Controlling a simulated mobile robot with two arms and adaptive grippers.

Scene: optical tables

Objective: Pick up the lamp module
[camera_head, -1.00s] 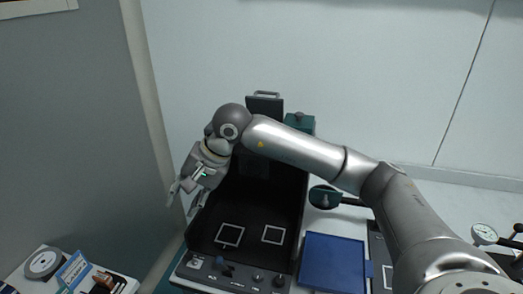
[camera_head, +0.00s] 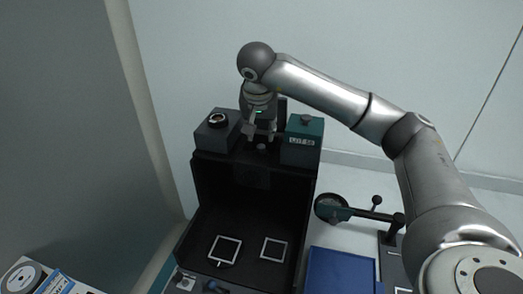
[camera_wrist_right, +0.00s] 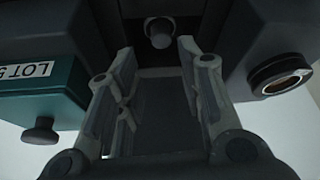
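My right gripper (camera_head: 262,133) is open above the top rear of the black open-fronted housing (camera_head: 250,215), between a grey box with a round opening (camera_head: 217,130) and a green box with a knob (camera_head: 303,140). In the right wrist view the spread fingers (camera_wrist_right: 158,62) have nothing gripped between them. A small round knob (camera_wrist_right: 159,32) on a dark body shows just beyond the fingertips. I cannot tell for certain which part is the lamp module; a dark part behind the gripper (camera_head: 282,108) is mostly hidden. My left gripper is not in view.
The green box (camera_wrist_right: 40,90) and the round opening (camera_wrist_right: 283,82) flank the fingers closely in the wrist view. A blue tray (camera_head: 340,272) and a dial-like instrument (camera_head: 332,208) are at right. Two white square outlines (camera_head: 225,250) mark the housing floor.

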